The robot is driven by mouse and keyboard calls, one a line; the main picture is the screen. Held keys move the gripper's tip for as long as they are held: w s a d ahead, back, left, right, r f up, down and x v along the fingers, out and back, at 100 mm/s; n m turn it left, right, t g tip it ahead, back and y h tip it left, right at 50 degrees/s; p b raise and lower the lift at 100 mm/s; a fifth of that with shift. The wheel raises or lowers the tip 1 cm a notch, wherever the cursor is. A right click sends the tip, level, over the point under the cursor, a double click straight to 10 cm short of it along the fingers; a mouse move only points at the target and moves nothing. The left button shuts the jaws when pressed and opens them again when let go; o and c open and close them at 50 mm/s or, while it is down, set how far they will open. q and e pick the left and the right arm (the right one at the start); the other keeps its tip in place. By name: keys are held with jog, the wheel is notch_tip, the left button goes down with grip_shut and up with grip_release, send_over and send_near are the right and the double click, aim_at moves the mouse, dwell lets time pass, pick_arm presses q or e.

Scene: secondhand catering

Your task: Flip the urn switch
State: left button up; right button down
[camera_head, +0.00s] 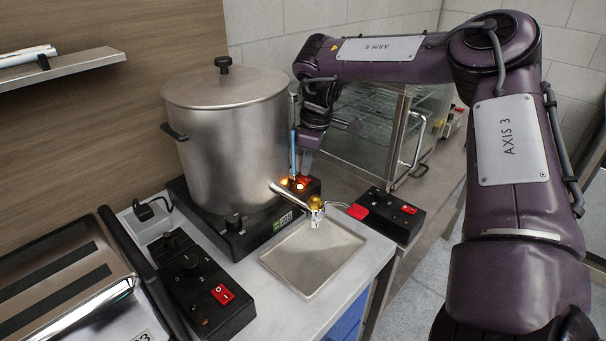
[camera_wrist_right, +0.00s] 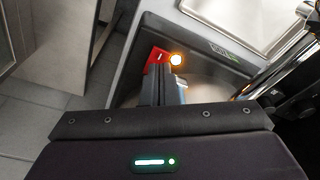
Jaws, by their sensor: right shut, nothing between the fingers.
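The urn (camera_head: 232,125) is a large lidded steel pot on a black base (camera_head: 240,238) at the back of the counter. Its red switch (camera_head: 304,181) is on the right part of the base, beside glowing amber lights (camera_head: 284,183). In the right wrist view the red switch (camera_wrist_right: 157,58) shows with a lit amber lamp (camera_wrist_right: 176,59) to its right. My right gripper (camera_head: 305,165) is shut and empty, pointing down with its tips right at the switch; it also shows in the right wrist view (camera_wrist_right: 168,78). The tips partly cover the switch, so contact is unclear. My left gripper is out of view.
A tap (camera_head: 316,207) stands over a steel drip tray (camera_head: 314,262) in front of the urn. Black switch boxes sit at the left (camera_head: 200,285) and right (camera_head: 385,215), each with a red switch. A glass cabinet (camera_head: 372,130) stands behind my right arm.

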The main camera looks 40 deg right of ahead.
aim_at(307, 181)
notch_tip(307, 181, up, 5)
jog(key=p, duration=0.3)
jog(key=shift+r, duration=0.1)
jog(key=shift+s, duration=0.1)
dwell(0.6)
